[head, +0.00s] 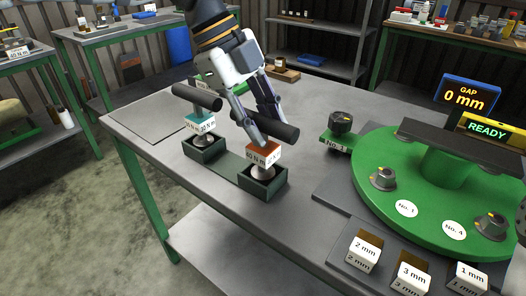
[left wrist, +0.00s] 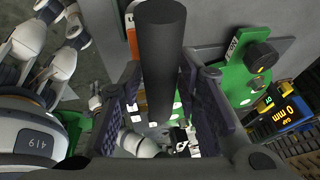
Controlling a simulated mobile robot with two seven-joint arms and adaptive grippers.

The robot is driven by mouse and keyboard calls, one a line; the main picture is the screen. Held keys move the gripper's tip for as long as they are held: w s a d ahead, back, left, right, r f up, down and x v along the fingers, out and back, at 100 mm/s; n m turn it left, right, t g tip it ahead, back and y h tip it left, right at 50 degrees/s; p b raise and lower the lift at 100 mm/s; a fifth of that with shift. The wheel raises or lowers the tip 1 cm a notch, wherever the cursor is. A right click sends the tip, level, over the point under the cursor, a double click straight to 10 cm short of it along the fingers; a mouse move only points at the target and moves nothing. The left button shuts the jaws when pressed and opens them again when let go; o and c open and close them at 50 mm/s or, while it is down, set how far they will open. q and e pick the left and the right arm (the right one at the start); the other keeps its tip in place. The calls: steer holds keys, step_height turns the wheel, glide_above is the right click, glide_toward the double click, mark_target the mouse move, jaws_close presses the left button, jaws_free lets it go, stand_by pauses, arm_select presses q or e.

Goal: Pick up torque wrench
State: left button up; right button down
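Two torque wrenches with black cylindrical handles stand in a green two-bay holder (head: 219,166). The left torque wrench (head: 197,96) has a teal label block; the right torque wrench (head: 277,127) has an orange one with a white face. My left gripper (head: 263,122) is down at the right wrench, its fingers on either side of the handle. In the left wrist view, this handle (left wrist: 162,60) runs between the finger pads, with gaps showing beside it, so the gripper looks open around it. The wrench stands in its bay. My right gripper's fingers cannot be made out.
On the right of the table (head: 150,140) are a green turntable (head: 440,190), a No. 1 knob piece (head: 341,124), mm blocks (head: 363,251) and a gap display (head: 468,96). Free tabletop lies left of the holder. Other workbenches (head: 130,36) stand behind.

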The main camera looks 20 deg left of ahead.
arm_select(q)
jaws_close()
